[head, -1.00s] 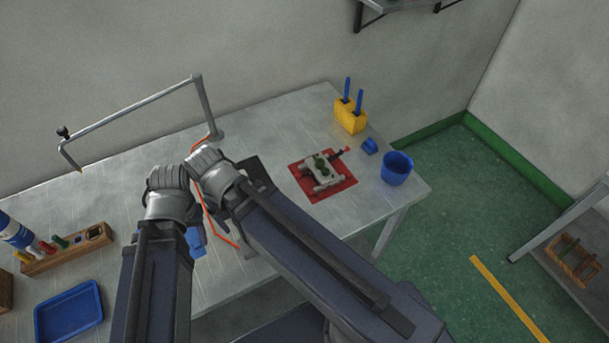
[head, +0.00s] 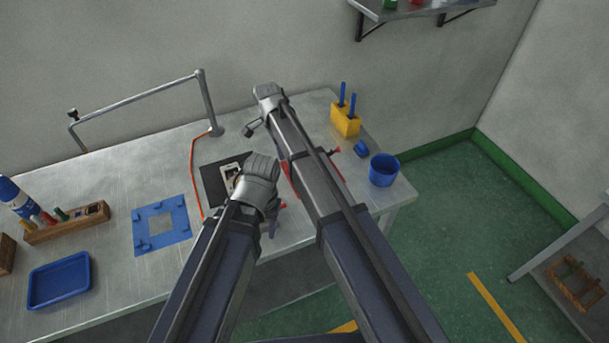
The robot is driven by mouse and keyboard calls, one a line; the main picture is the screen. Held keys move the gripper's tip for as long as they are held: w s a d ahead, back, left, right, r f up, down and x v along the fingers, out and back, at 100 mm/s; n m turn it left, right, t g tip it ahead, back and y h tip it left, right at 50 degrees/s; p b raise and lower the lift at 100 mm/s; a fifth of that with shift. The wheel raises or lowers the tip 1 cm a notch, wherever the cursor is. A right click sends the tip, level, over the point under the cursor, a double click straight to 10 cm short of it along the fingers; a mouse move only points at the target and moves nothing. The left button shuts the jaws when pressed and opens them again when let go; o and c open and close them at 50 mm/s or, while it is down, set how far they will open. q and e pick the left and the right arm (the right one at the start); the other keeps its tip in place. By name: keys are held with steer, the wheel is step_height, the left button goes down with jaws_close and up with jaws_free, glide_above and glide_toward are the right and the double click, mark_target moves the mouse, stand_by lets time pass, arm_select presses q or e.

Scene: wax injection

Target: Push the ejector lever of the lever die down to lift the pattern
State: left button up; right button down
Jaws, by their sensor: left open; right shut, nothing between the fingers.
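The pale metal die on the red mat (head: 288,185) is mostly hidden behind my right arm; a red-tipped lever (head: 336,151) shows just right of the arm. A second pale die (head: 230,174) sits on the black mat (head: 212,184), partly covered by my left wrist. I cannot tell for sure which one is the lever die. My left gripper (head: 274,222) is open at the right of the black mat, low over the table, its fingers largely hidden by the wrist. A small red piece shows beside it. My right gripper (head: 250,128) is shut and empty, farther back, above the table.
A blue frame mat (head: 142,239), blue tray (head: 38,293) and wooden rack (head: 50,233) lie left. A yellow block with blue tools (head: 345,122) and blue bucket (head: 384,171) stand right.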

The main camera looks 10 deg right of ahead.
arm_select(q)
steer(key=shift+d, duration=0.1)
arm_select(e)
steer(key=shift+w+d, duration=0.1)
steer(key=shift+d, duration=0.05)
arm_select(q)
steer(key=shift+f, duration=0.2)
arm_select(e)
steer(key=shift+f, duration=0.15)
arm_select(q)
step_height(320, 180, down, 7)
steer(key=b, duration=0.7)
steer(key=shift+r, duration=0.15)
arm_select(e)
steer(key=f, duration=0.6)
steer(key=shift+w+d+f, duration=0.1)
steer(key=shift+d+f, duration=0.2)
steer(key=shift+f, duration=0.15)
